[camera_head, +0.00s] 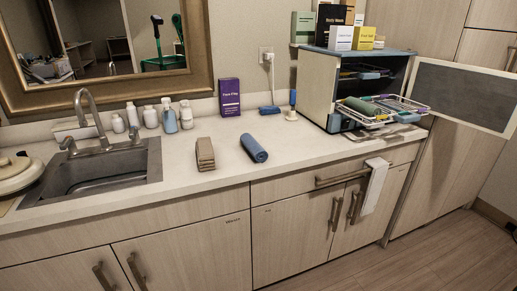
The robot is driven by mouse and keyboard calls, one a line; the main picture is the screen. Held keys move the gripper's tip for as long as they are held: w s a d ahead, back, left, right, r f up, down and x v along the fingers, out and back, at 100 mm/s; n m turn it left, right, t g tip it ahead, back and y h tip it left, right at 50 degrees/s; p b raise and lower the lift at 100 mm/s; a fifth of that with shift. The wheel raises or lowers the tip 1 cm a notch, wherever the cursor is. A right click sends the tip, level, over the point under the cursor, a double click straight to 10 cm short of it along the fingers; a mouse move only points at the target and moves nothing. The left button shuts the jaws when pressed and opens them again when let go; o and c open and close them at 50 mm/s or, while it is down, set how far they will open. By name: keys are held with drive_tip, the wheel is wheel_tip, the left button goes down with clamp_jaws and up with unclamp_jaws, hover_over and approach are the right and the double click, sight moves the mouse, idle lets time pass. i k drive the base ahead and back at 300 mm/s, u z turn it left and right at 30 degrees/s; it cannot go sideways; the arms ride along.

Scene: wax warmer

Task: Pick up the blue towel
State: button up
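The blue towel (254,148) is rolled up and lies on the pale countertop (290,148), near the middle of the picture. It lies at a slant, with one rolled end facing the front edge. It is apart from the stack of folded brown cloths (205,154) to its left. Nothing covers the towel. My gripper is not in view.
A sink (90,178) with a faucet is at the left. Bottles (169,120) and a purple box (229,97) stand at the back. An open cabinet (313,88) with a pulled-out rack (400,104) stands right, its door (462,95) swung out. Counter around the towel is clear.

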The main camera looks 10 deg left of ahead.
sight(260, 154)
drive_tip(key=z, duration=0.05)
drive_tip(key=i, duration=1)
drive_tip(key=u, duration=0.05)
